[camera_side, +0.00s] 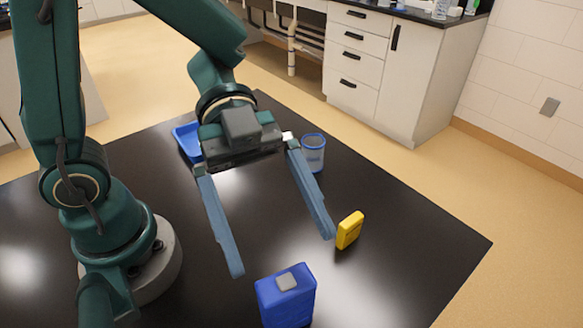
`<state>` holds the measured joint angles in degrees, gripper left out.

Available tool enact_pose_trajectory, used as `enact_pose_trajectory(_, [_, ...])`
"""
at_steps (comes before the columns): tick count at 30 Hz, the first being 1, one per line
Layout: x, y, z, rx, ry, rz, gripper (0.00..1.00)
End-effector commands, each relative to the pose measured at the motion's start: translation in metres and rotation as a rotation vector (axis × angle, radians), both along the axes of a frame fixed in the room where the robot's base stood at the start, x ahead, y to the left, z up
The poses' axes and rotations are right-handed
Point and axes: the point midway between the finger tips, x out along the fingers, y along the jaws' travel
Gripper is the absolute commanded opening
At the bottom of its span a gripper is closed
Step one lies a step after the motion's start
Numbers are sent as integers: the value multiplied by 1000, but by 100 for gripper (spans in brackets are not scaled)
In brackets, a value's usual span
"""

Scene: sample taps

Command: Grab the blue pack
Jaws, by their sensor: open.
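The blue pack (287,299) stands upright on the black table at the front, with a grey square on its top. Its lower end is cut off by the bottom edge of the view. My gripper (285,255) is open, with its two long blue-grey fingers spread wide and pointing down toward the front. Nothing is between the fingers. In the picture the fingertips are just above the pack, one to its upper left and one to its upper right. They appear apart from it, but the depth between them is hard to tell.
A small yellow box (349,230) stands beside the right fingertip. A clear cup with a blue rim (313,153) and a blue tray (187,143) are behind the gripper, the tray partly hidden. The black table (420,240) is bare at the right.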

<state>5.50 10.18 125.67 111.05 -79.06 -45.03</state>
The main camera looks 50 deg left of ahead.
Motion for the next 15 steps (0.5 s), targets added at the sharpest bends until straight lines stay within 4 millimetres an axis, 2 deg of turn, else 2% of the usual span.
enact_pose_trajectory(1, [-1,0,-11,2,10,2,100])
enact_pose_trajectory(9, [-1,0,-58,2,8,4,100])
enact_pose_trajectory(15, [0,0,-76,0,-1,4,100])
